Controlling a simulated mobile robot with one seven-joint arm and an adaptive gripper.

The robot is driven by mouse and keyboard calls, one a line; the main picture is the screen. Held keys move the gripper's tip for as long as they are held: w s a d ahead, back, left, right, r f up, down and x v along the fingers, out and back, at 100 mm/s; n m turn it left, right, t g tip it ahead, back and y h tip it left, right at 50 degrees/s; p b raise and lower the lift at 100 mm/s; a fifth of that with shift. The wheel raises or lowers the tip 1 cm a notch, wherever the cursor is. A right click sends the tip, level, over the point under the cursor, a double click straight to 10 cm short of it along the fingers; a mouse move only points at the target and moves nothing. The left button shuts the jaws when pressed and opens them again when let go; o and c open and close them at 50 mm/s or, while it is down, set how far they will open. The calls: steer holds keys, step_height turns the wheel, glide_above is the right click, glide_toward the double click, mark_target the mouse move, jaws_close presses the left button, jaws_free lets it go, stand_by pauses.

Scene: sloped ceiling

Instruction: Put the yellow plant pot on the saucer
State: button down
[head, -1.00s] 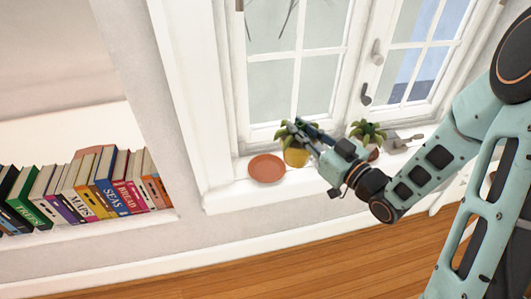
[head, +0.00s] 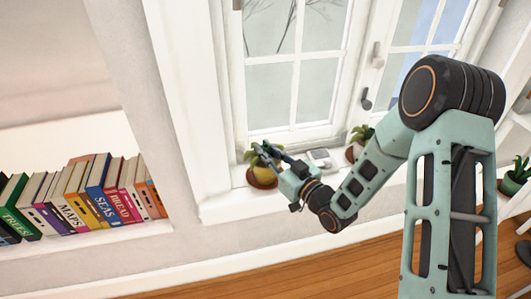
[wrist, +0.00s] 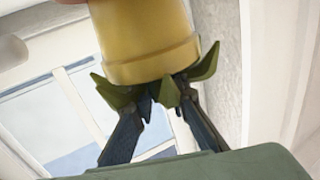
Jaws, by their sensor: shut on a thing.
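The yellow plant pot (head: 264,174), with a green leafy plant, is at the left end of the windowsill in the head view. It looks upright. My gripper (head: 269,151) is shut on the potted plant from the upper right. In the wrist view the yellow pot (wrist: 148,40) fills the top, with my gripper's fingers (wrist: 160,98) among the leaves.
A second plant (head: 362,133) and a small grey object (head: 319,158) stand on the sill to the right. The window (head: 295,85) is close behind. A row of books (head: 85,195) sits on a ledge at the left. Another potted plant (head: 515,178) is at the far right.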

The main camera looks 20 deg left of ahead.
steer(key=shift+f, duration=0.2)
steer(key=c, duration=1.9)
jaws_free()
steer(key=shift+r, duration=0.15)
steer(key=shift+s+d, duration=0.2)
steer(key=shift+d, duration=0.05)
steer(key=p+v, duration=0.1)
steer(key=v, duration=1)
steer(key=shift+s+d, duration=0.15)
steer(key=shift+d, duration=0.05)
